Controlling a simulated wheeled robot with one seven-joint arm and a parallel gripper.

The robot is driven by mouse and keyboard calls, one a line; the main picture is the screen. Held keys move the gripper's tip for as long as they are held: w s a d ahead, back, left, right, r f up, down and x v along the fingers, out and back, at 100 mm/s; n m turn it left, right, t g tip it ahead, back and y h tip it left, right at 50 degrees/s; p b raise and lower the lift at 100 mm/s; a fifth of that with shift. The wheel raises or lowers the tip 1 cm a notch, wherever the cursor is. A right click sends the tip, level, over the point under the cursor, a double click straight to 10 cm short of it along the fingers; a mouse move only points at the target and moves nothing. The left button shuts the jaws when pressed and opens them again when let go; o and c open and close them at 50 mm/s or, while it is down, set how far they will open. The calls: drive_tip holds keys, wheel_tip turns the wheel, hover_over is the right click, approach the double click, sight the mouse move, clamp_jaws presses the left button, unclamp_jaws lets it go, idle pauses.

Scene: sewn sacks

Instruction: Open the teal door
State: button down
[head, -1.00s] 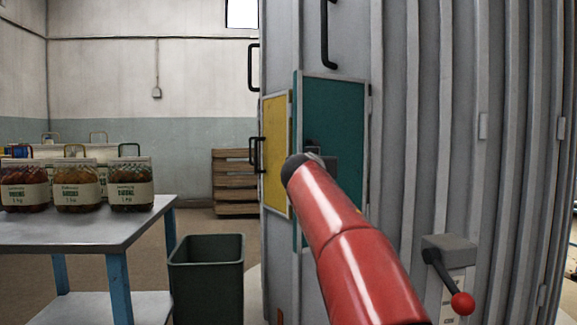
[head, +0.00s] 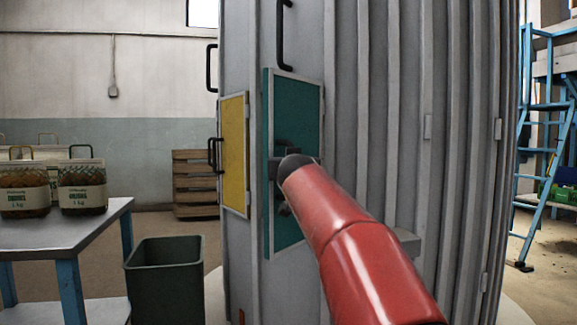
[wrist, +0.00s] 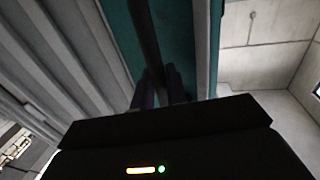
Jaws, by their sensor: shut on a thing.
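The teal door (head: 300,103) is a tall panel with a light frame on the grey ribbed metal body. Its left edge shows its thickness and seems to stand slightly out from the body; how far is hard to tell. My gripper (head: 288,160) is at the door's middle, in front of its dark handle (head: 285,145), and my red arm hides the door's lower right. In the wrist view, my gripper (wrist: 160,88) has its fingers shut on the black handle bar (wrist: 145,35), with the teal panel (wrist: 173,30) behind.
A yellow door (head: 234,150) with a black handle is just left of the teal one. A blue ladder (head: 545,150) stands far right. Floor between bin and pallets is clear.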

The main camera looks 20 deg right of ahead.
drive_tip(key=shift+d, duration=0.2)
drive_tip(key=c, duration=1.5)
unclamp_jaws()
drive_tip(key=shift+s, duration=0.1)
drive_tip(key=s+a+b, duration=0.1)
drive_tip(key=s+b, duration=0.1)
drive_tip(key=s, duration=0.5)
drive_tip(key=shift+s+a, duration=0.2)
drive_tip(key=shift+a, duration=0.1)
drive_tip(key=shift+f, duration=0.1)
